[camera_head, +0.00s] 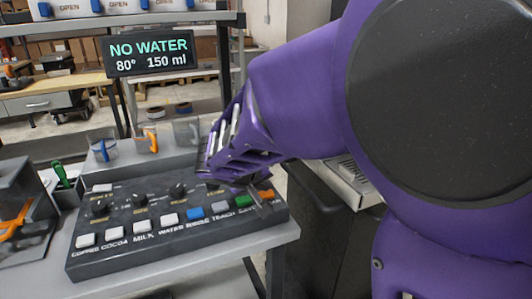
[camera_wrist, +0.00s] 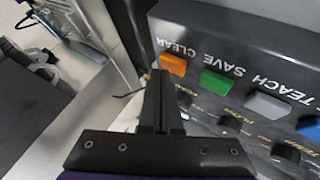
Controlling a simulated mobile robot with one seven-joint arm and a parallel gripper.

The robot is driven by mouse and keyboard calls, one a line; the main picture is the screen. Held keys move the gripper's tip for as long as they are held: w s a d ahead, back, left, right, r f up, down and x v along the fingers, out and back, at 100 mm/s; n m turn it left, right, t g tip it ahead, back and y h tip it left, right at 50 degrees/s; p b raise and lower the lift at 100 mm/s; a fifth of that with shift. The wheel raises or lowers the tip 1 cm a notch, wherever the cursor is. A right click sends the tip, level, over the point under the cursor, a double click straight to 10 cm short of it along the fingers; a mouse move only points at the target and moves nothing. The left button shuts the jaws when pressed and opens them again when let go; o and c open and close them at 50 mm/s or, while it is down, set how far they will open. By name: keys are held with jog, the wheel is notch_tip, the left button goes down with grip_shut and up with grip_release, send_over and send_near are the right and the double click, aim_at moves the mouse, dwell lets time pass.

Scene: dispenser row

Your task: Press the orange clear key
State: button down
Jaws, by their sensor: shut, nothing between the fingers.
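The orange clear key (camera_head: 267,194) is at the right end of the front key row on the dark control panel (camera_head: 160,250). It also shows in the wrist view (camera_wrist: 174,64), next to the white word CLEAR. My gripper (camera_head: 259,202) is at the panel's right end, beside the orange key and partly in front of it. In the wrist view its fingers (camera_wrist: 160,76) are together and empty, with the tips at the near left side of the orange key. I cannot tell whether they touch it. The green save key (camera_wrist: 216,82) is just to the right.
Blue (camera_head: 194,213) and white keys continue the row to the left, with black knobs (camera_head: 140,200) behind. A display (camera_head: 150,53) reads NO WATER, 80°, 150 ml. Clear cups (camera_head: 103,149) stand behind the panel. The table edge (camera_head: 285,232) lies close to the right.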

aim_at(265, 196)
jog(key=shift+f, duration=0.45)
dwell(0.6)
jog(key=shift+r, duration=0.1)
jog(key=shift+r+p, duration=0.35)
jog(key=shift+r, duration=0.45)
jog(key=shift+r+p, duration=1.45)
jog(key=shift+r, duration=1.1)
